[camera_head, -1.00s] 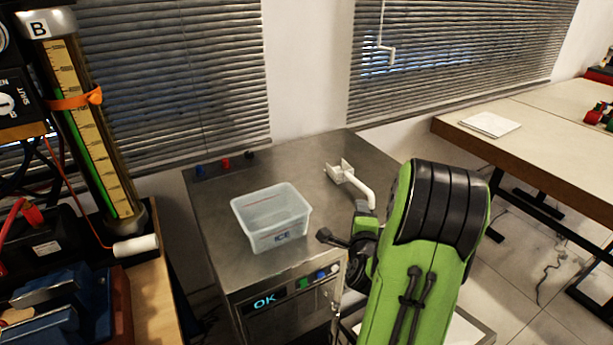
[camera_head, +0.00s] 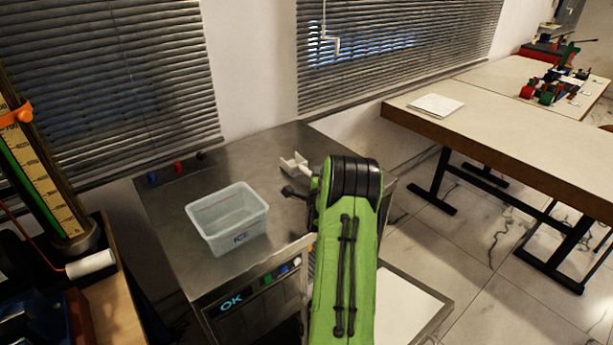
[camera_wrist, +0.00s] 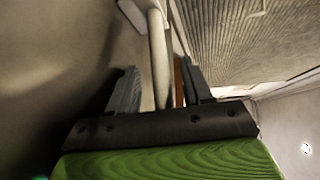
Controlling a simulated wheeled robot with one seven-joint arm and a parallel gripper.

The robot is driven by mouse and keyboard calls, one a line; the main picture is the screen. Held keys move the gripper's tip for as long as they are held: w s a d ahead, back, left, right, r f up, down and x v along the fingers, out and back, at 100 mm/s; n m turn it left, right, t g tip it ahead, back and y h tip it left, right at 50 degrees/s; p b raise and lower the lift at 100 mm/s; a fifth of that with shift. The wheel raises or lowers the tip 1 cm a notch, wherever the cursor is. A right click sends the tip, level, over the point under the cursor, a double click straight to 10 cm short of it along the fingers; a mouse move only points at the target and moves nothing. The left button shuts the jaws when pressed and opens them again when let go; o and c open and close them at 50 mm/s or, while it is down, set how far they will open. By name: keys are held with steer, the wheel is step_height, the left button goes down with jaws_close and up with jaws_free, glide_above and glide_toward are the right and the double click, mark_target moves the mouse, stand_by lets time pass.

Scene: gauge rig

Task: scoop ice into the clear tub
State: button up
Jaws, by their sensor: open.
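The clear tub (camera_head: 240,238), marked ICE, stands upright on a steel cabinet top (camera_head: 160,225). I see no ice in it. A white scoop (camera_head: 293,162) lies on the same top, behind and to the right of the tub. My green arm covers much of its handle in the head view. In the wrist view my gripper (camera_wrist: 158,85) is open, and the pale scoop handle (camera_wrist: 158,50) runs between its two dark fingers. Whether either finger touches it I cannot tell. My fingers are hidden in the head view.
The cabinet front has a lit OK display (camera_head: 231,301) and several buttons. A wooden bench with a gauge tube (camera_head: 48,185) stands at the left. A long table (camera_head: 500,125) with a paper pad is at the right. Window blinds (camera_head: 100,70) are behind.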

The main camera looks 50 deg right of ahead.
jaws_close()
stand_by(0.3)
